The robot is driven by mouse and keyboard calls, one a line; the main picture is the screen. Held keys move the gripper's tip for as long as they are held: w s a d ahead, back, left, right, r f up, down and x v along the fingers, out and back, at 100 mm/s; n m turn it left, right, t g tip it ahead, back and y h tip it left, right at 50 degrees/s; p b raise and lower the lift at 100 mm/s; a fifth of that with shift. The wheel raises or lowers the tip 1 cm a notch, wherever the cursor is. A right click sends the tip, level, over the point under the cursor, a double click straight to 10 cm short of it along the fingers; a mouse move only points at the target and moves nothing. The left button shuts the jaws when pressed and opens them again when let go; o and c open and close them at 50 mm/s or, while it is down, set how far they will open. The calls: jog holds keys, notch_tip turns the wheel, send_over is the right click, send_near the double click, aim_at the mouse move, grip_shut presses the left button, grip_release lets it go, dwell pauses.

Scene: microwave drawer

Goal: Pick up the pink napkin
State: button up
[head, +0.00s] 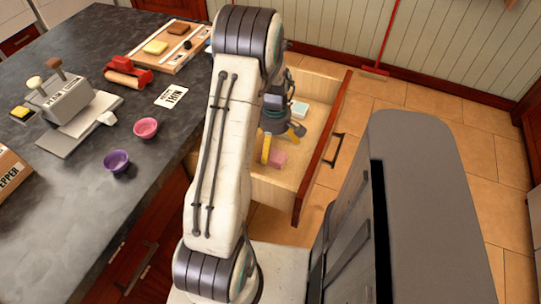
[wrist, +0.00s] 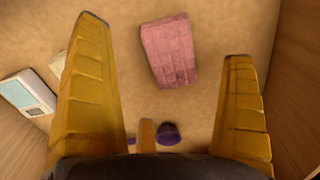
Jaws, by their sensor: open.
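The pink napkin (head: 278,158) lies on the floor of the open wooden drawer (head: 322,150). In the wrist view the napkin (wrist: 169,50) is a folded, slightly tilted pink rectangle near the top centre. My gripper (head: 281,146) is inside the drawer space, right by the napkin. Nothing is held. My arm hides part of the drawer in the head view.
A pale blue and white item (wrist: 28,95) lies in the drawer left of the left finger. A small purple round item (wrist: 168,133) sits near the gripper base. Drawer walls rise on both sides. The dark counter (head: 60,215) stands to the left.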

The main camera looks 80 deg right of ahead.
aim_at(273, 151)
jog(key=shift+w+f, duration=0.1)
jog(key=shift+f, duration=2.15)
jog(key=shift+c, duration=0.5)
jog(key=c, duration=1)
jog(key=shift+r, duration=5.05)
